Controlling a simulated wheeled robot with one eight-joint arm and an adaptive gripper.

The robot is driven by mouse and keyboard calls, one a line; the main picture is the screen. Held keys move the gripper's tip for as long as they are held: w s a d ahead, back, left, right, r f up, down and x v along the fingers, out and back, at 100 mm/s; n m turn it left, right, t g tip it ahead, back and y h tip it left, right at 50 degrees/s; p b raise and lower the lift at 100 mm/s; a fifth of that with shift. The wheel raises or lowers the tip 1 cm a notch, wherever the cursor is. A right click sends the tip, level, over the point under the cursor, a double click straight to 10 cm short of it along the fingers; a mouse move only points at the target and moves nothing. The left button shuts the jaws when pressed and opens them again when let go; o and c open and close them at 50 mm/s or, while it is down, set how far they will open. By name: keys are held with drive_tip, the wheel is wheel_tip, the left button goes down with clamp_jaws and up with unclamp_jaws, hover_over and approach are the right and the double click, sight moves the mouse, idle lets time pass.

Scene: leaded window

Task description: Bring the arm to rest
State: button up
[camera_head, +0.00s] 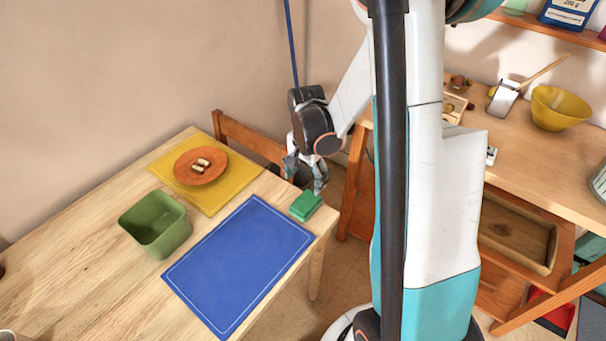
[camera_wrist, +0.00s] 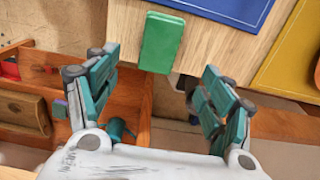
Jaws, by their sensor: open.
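My gripper (camera_head: 305,172) hangs near the right corner of the light wooden table (camera_head: 84,236), just behind a green block (camera_head: 306,205). In the wrist view my gripper (camera_wrist: 160,80) is open, with its teal-padded fingers spread wide and nothing between them. The green block also shows in the wrist view (camera_wrist: 161,42), lying at the table's edge beyond the fingertips and apart from them. My arm comes down from the upper right to the gripper.
On the table are a blue mat (camera_head: 240,262), a green bin (camera_head: 155,225) and a yellow mat (camera_head: 228,197) bearing an orange plate (camera_head: 201,177) with small pieces. A wooden chair (camera_head: 245,138) stands behind. At right, a workbench (camera_head: 545,150) holds a yellow bowl (camera_head: 561,108); its drawer (camera_head: 517,235) is open.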

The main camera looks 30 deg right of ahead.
drive_tip(key=s+a+r+n+t, duration=0.3)
drive_tip(key=a+r+n, duration=0.25)
drive_tip(key=r, duration=0.35)
drive_tip(key=s+a+r+n+t, duration=0.2)
drive_tip(key=s+a+r+n, duration=0.3)
drive_tip(key=r, duration=0.5)
drive_tip(key=s+a+r+n+t, duration=0.1)
drive_tip(key=s+a+n+t, duration=0.1)
drive_tip(key=s+a+n, duration=0.1)
drive_tip(key=shift+s+a+r, duration=0.3)
drive_tip(key=shift+s, duration=0.55)
